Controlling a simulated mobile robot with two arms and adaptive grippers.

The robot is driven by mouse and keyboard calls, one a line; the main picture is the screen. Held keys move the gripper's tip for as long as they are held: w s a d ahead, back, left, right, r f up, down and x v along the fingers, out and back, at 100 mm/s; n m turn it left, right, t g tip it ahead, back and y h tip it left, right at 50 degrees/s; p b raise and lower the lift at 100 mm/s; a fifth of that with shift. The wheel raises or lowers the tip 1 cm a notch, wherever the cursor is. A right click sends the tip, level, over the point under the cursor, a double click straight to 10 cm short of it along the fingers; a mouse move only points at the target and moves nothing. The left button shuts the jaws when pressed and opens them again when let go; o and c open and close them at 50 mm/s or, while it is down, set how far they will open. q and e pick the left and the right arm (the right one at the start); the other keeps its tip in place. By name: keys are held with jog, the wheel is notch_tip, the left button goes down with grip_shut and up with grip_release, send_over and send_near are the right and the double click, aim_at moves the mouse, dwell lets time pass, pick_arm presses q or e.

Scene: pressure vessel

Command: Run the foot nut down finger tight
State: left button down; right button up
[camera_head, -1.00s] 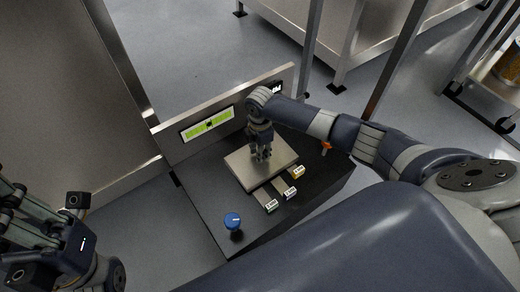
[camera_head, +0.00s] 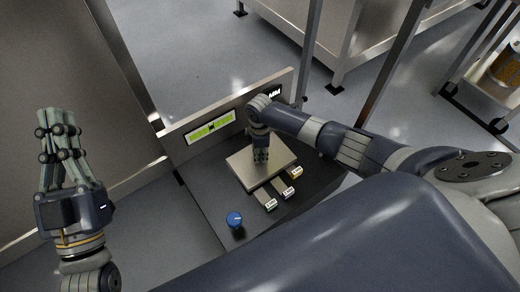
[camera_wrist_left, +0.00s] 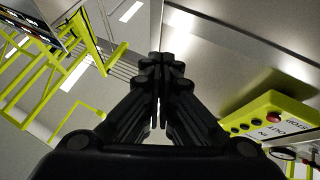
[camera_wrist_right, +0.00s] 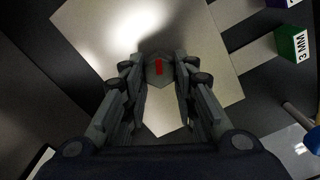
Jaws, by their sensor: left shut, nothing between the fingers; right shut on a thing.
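The foot nut (camera_wrist_right: 157,76) appears as a dark six-sided piece with a red mark on top, in the right wrist view. My right gripper (camera_head: 261,158) points down over the pale steel plate (camera_head: 243,171) and is shut on the nut, a finger on each side. The nut is hidden by the fingers in the head view, and its thread cannot be seen. My left gripper (camera_head: 57,114) is raised at the far left, fingers upward, shut and empty. Its closed fingers (camera_wrist_left: 160,62) fill the middle of the left wrist view.
A green level display (camera_head: 211,127) stands on the upright panel behind the plate. Several tagged strips, including a green 3 MM one (camera_wrist_right: 292,44), lie at the plate's front edge. A blue knob (camera_head: 234,219) stands near the front. A yellow control box (camera_wrist_left: 272,117) is in the left wrist view.

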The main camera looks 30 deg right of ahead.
pick_arm(q)
notch_tip(320, 180, down, 11)
jog(key=w+g+y+p, duration=0.2)
jog(key=w+g, duration=0.1)
jog(key=g, duration=0.3)
pick_arm(e)
jog(key=m, duration=0.2)
jog(key=shift+r+m, duration=0.1)
jog(key=shift+m, duration=0.2)
jog(key=m+p, duration=0.2)
jog(key=m, duration=0.1)
jog(key=shift+w+m, duration=0.1)
jog(key=shift+m, duration=0.2)
pick_arm(q)
jog(key=s+a+f+g+y, duration=0.1)
jog(key=s+a+f+g, duration=0.1)
jog(key=f, duration=0.3)
jog(key=s+a+f+g+y, duration=0.1)
jog(key=s+f+g, duration=0.2)
jog(key=f+g, duration=0.2)
jog(key=shift+s+a+f+n+p, duration=0.25)
jog(key=shift+a+f+n+p, duration=0.1)
jog(key=shift+f, duration=0.2)
pick_arm(e)
jog(key=shift+m, duration=0.3)
jog(key=o, duration=1)
jog(key=shift+o, duration=0.2)
jog(key=shift+d, duration=0.1)
notch_tip(320, 180, up, 12)
